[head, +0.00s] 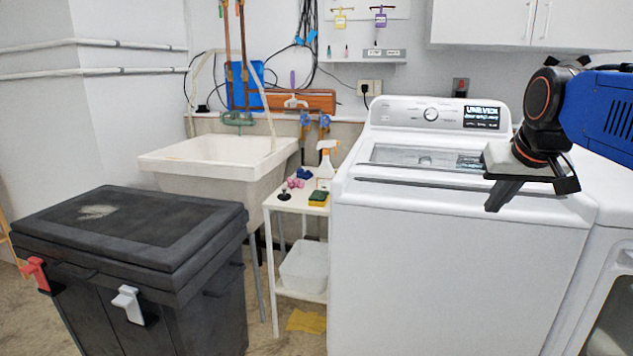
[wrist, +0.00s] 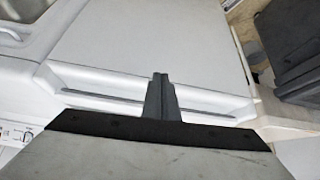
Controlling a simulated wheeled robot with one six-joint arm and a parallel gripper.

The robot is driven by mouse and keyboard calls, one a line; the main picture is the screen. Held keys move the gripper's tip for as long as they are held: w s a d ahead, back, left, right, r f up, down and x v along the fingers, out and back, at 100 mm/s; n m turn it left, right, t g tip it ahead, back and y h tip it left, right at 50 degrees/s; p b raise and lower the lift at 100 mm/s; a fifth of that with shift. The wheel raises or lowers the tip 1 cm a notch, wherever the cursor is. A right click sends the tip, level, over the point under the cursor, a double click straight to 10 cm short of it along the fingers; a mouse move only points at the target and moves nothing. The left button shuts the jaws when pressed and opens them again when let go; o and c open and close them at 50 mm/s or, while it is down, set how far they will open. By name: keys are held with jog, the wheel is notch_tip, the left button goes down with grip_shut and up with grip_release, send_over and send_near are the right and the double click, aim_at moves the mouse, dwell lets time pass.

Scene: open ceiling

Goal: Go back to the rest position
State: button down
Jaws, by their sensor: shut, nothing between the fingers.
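My gripper (head: 497,200) is at the right of the head view, pointing down above the front right part of the white washing machine (head: 450,255). Its fingers are shut together with nothing between them. In the wrist view my gripper (wrist: 159,78) shows as a closed dark pair of fingers over the white washer top (wrist: 150,45). Whether the fingertips touch the washer cannot be told.
A black lidded bin (head: 200,318) stands at the front left. A white utility sink (head: 205,180) is behind it. A narrow white shelf (head: 300,208) with a spray bottle (head: 325,165) and a sponge (head: 318,198) stands left of the washer. White cabinets (head: 500,22) hang above.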

jog(key=s+a+f+n+g, duration=0.1)
jog(key=s+a+f, duration=0.2)
jog(key=s+f, duration=0.6)
jog(key=s+a+f+n+y, duration=0.1)
jog(key=s+a+f, duration=0.3)
jog(key=s+f, duration=0.5)
notch_tip(320, 180, down, 5)
jog(key=shift+s+a+f+g, duration=0.1)
jog(key=shift+s+a+g, duration=0.05)
jog(key=shift+a+g, duration=0.2)
